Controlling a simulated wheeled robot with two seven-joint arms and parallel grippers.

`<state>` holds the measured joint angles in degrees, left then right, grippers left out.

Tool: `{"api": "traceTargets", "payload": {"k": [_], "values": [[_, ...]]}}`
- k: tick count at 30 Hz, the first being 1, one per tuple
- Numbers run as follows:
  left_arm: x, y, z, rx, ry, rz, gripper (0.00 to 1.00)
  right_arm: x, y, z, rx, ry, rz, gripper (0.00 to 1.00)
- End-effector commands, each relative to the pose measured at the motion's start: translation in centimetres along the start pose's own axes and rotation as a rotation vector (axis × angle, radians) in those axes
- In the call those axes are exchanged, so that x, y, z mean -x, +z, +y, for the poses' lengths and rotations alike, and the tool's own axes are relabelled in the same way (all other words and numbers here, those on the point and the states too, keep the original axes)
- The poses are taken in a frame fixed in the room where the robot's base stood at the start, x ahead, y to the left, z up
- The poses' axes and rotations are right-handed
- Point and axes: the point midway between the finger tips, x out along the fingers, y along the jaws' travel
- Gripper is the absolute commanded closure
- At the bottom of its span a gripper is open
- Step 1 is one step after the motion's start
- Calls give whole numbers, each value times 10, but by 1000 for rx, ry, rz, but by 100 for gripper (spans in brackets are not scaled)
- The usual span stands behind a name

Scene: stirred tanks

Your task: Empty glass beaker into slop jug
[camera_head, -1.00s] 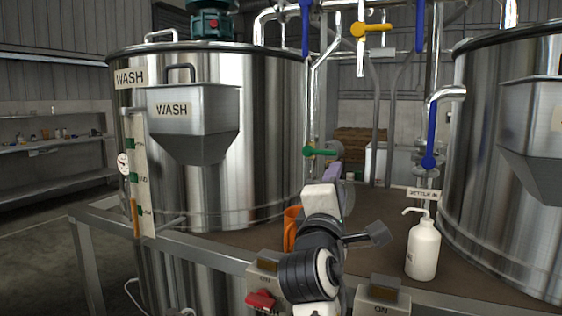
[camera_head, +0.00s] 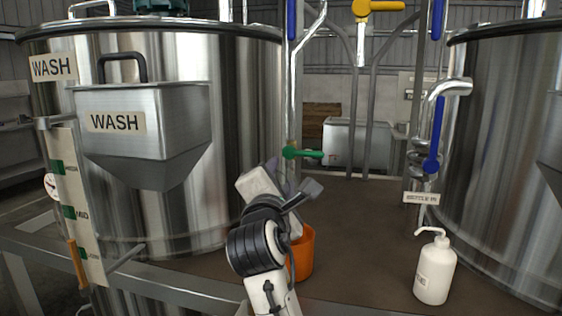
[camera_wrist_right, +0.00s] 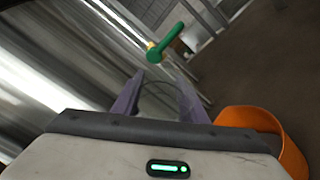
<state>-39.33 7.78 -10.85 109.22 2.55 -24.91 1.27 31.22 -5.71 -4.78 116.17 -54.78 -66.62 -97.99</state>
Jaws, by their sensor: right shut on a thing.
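My right gripper (camera_head: 282,178) is in the middle of the head view, beside and above the orange slop jug (camera_head: 304,256). Its forearm hides the jug's left side. In the right wrist view the two purple fingers (camera_wrist_right: 158,98) are closed on the clear glass beaker (camera_wrist_right: 158,88), which shows only as a faint curved outline. I cannot tell its contents or tilt. The orange jug (camera_wrist_right: 268,122) shows at the lower right there, partly behind the gripper body. My left gripper is not in view.
The steel wash tank (camera_head: 240,120) stands at the left with its hopper (camera_head: 150,135). Another tank (camera_head: 500,140) stands at the right. A green valve handle (camera_head: 302,153) is just above the gripper. A white wash bottle (camera_head: 435,268) stands on the brown deck (camera_head: 365,240), which is clear between jug and bottle.

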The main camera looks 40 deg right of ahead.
Motion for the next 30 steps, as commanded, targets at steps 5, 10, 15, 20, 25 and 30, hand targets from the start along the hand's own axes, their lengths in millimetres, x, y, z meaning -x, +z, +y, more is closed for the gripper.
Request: {"api": "traceTargets", "payload": {"k": [5, 10, 15, 20, 25, 30], "values": [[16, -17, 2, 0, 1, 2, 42, -1, 1, 3, 134, -56, 39, 86], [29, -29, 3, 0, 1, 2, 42, 0, 1, 1, 285, -121, 84, 86], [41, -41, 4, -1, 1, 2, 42, 1, 0, -1, 490, -209, 145, 86], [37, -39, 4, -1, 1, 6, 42, 4, 5, -7, 704, -298, 204, 86], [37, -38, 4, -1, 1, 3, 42, 7, 10, -10, 871, -369, 253, 86], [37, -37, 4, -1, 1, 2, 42, 8, 12, -11, 944, -400, 275, 86]]}}
